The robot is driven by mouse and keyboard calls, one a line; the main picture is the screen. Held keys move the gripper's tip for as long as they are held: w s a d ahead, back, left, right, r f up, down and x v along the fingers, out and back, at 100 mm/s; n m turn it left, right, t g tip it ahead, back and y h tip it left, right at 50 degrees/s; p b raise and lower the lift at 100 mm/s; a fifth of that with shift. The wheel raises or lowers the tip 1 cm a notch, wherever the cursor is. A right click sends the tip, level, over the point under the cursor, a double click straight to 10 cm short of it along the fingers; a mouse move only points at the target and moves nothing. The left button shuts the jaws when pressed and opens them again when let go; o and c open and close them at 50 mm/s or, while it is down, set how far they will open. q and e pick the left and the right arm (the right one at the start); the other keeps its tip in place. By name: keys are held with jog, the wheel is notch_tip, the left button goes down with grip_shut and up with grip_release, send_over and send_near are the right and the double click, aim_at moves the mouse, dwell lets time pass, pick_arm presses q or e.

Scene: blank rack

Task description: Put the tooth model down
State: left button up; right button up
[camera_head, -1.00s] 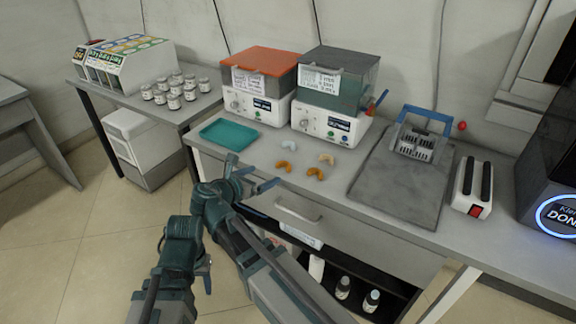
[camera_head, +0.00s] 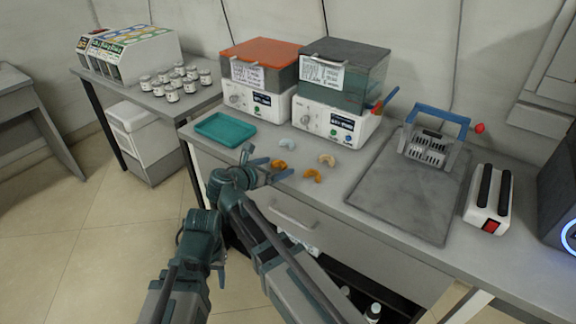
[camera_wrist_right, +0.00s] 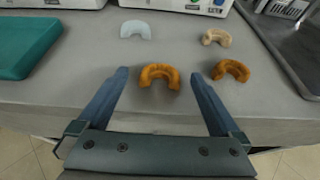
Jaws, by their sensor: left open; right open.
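Several arch-shaped tooth models lie on the grey bench: an orange one (camera_head: 279,164), a darker orange one (camera_head: 312,175), a pale blue one (camera_head: 287,144) and a beige one (camera_head: 327,160). My right gripper (camera_head: 265,164) is open at the bench's front edge, beside the nearer-left orange model. In the right wrist view that orange model (camera_wrist_right: 158,73) shows between the tips of the open fingers (camera_wrist_right: 160,76), with gaps on both sides. My left gripper (camera_head: 220,268) is low in front of the bench, small and partly hidden, open with nothing seen in it.
A teal tray (camera_head: 225,129) lies left of the models. Two machines with an orange lid (camera_head: 260,50) and a grey lid (camera_head: 345,54) stand behind. A grey mat (camera_head: 400,200) with a blue-handled device (camera_head: 428,145) is at right, then a white switch box (camera_head: 488,200).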

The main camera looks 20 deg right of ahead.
jog(key=shift+w+d+f, duration=0.15)
jog(key=shift+w+d, duration=0.05)
jog(key=shift+d, duration=0.05)
jog(key=shift+s+a, duration=0.1)
jog(key=c, duration=1.5)
notch_tip(320, 180, up, 10)
jog(key=p, duration=1)
